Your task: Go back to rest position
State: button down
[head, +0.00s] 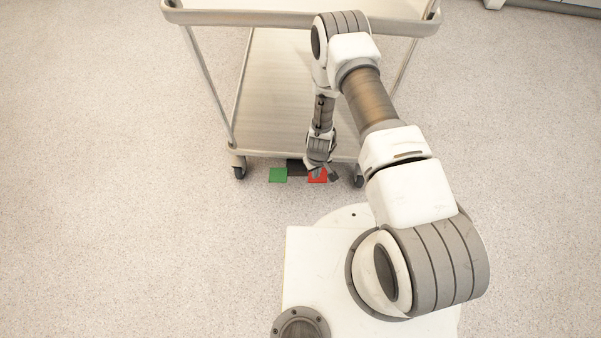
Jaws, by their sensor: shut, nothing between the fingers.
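My gripper (325,177) is at the end of my arm, low in the middle of the head view. It shows small and dark, in front of the lower shelf's near edge, and overlaps a red square (315,179) in the picture. Its fingers are shut with nothing held. My arm reaches forward from my white base and bends down over the cart. I cannot tell the exact height of the gripper above the floor.
A pale two-tier cart (240,143) on dark casters stands ahead; its lower shelf looks bare where visible. A green square (278,175) and a dark piece (295,167) lie beside the red one at the cart's near edge. Speckled floor (120,230) is clear on both sides.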

jog(key=shift+r+p, duration=0.4)
jog(key=shift+r, duration=0.55)
jog(key=shift+s, duration=0.1)
